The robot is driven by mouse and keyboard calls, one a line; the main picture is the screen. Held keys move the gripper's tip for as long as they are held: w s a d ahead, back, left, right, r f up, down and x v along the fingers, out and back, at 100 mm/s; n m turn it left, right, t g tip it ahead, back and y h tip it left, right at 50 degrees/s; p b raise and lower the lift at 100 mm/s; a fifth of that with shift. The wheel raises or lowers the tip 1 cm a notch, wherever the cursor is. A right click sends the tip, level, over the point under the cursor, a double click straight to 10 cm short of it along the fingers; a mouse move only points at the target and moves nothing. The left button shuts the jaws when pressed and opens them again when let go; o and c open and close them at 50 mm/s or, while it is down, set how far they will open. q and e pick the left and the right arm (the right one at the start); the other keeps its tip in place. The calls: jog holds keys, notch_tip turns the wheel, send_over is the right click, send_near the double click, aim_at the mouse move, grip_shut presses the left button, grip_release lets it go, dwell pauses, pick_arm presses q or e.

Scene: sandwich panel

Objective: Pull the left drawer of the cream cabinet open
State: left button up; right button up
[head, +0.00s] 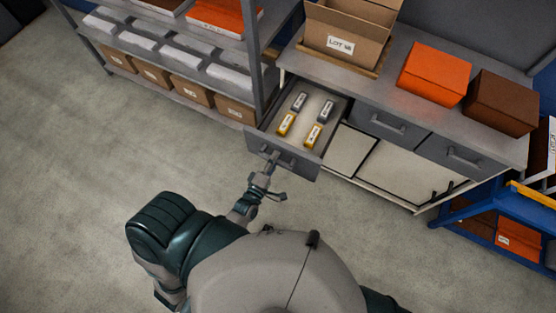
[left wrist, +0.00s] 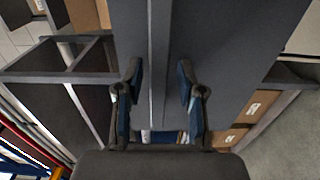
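The left drawer (head: 250,143) of the cream cabinet (head: 389,176) is pulled out, with its inside visible in the head view. It holds several small grey and yellow labelled items. My left gripper (head: 271,160) is at the drawer's front, by its handle (head: 291,162). In the left wrist view, the two fingers (left wrist: 159,92) stand apart on either side of a long grey bar (left wrist: 159,60), with gaps visible on both sides. Contact with the handle is hard to tell. My right gripper is not in view.
Two other grey drawers (head: 380,125) are shut. An open carton (head: 341,43), an orange box (head: 434,73) and a brown box (head: 501,102) stand on top. A shelf rack (head: 254,60) is close left of the drawer; a blue cart (head: 480,220) stands right. Floor in front is clear.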

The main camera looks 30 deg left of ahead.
pick_arm(q)
jog(key=shift+a+f, duration=0.1)
jog(key=shift+a, duration=0.1)
jog(key=s, duration=1.2)
jog(key=s+f+m+g, duration=0.2)
jog(key=f+m+g, duration=0.1)
jog(key=f, duration=0.6)
jog(key=s+f+m+g+h, duration=0.15)
jog(key=f+m, duration=0.25)
jog(key=f, duration=0.4)
jog(key=s+f+m+g, duration=0.2)
jog(key=f+m+g, duration=0.15)
jog(key=f, duration=0.55)
jog(key=s+a+f+m+g+y, duration=0.2)
jog(key=s+f+m+g, duration=0.7)
jog(key=s+f, duration=0.6)
jog(key=shift+s+a+f, duration=0.4)
jog(key=shift+s+a, duration=0.2)
jog(key=shift+s, duration=0.1)
